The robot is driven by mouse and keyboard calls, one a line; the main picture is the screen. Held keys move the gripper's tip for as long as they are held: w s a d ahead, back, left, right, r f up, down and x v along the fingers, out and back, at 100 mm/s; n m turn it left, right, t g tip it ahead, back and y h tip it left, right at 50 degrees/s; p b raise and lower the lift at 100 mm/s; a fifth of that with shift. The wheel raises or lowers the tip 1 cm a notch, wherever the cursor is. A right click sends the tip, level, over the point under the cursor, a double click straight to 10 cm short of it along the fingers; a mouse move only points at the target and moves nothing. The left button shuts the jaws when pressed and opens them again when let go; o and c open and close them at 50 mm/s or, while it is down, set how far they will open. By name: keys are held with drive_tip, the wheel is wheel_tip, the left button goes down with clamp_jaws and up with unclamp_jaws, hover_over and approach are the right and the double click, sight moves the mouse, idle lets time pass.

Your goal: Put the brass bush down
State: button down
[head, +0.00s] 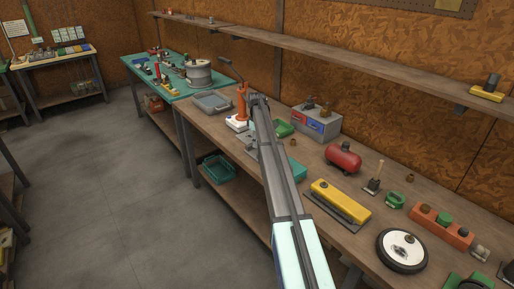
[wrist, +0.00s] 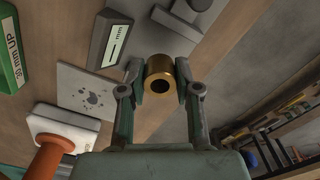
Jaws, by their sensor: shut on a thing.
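The brass bush (wrist: 160,70) is a short golden cylinder with a dark round bore, held between the fingertips in the wrist view. My gripper (wrist: 161,88) is shut on it, one finger on each side. The bush appears above the brown bench top (wrist: 142,15), near the bench's edge. I cannot tell the gap beneath it. In the head view my arm reaches over the bench, and I cannot make out the bush there.
A grey plate with dark marks (wrist: 72,88) lies left of the gripper. Around it are a white base (wrist: 62,124) with an orange post, a grey labelled block (wrist: 110,40) and a green labelled box (wrist: 9,62). A red tank (head: 343,158) stands farther along the bench.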

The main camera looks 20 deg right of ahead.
drive_tip(key=shift+f+p, duration=0.4)
drive_tip(key=shift+f, duration=1.45)
drive_tip(key=shift+f, duration=0.2)
drive_tip(key=c, duration=0.8)
unclamp_jaws()
wheel_tip(320, 180, up, 12)
drive_tip(key=b, duration=0.3)
drive_tip(key=shift+r, duration=0.2)
